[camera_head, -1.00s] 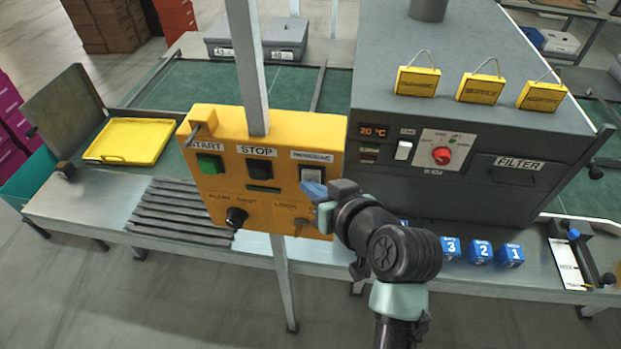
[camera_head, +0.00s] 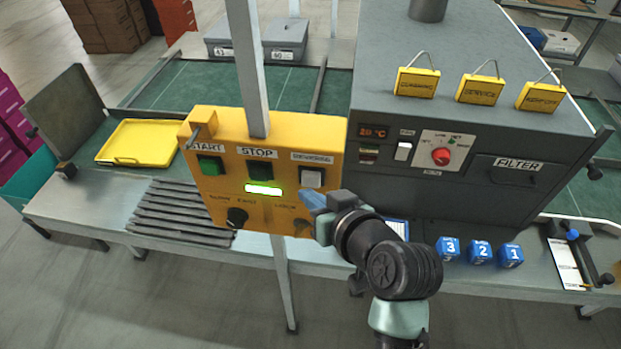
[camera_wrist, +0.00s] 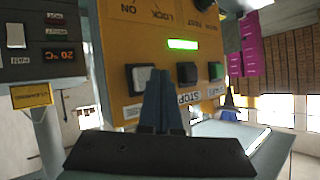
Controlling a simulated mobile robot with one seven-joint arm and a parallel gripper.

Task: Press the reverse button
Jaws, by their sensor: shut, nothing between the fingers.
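The white reverse button (camera_head: 312,177) is on the right side of the yellow control box (camera_head: 219,150), under its label. The green start button (camera_head: 210,165) and the dark stop button (camera_head: 260,170) sit to its left. A strip below stop (camera_head: 263,189) glows green-white. My gripper (camera_head: 313,201) is shut and empty, its blue fingertips just below the reverse button in the head view. In the wrist view the reverse button (camera_wrist: 142,77) is partly behind my gripper (camera_wrist: 160,82). I cannot tell whether the tips touch it.
A grey machine (camera_head: 462,215) with a red knob (camera_head: 441,156) stands right of the box. Blue numbered cubes (camera_head: 481,252) lie on the bench at the right. A yellow tray (camera_head: 139,142) is at the left.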

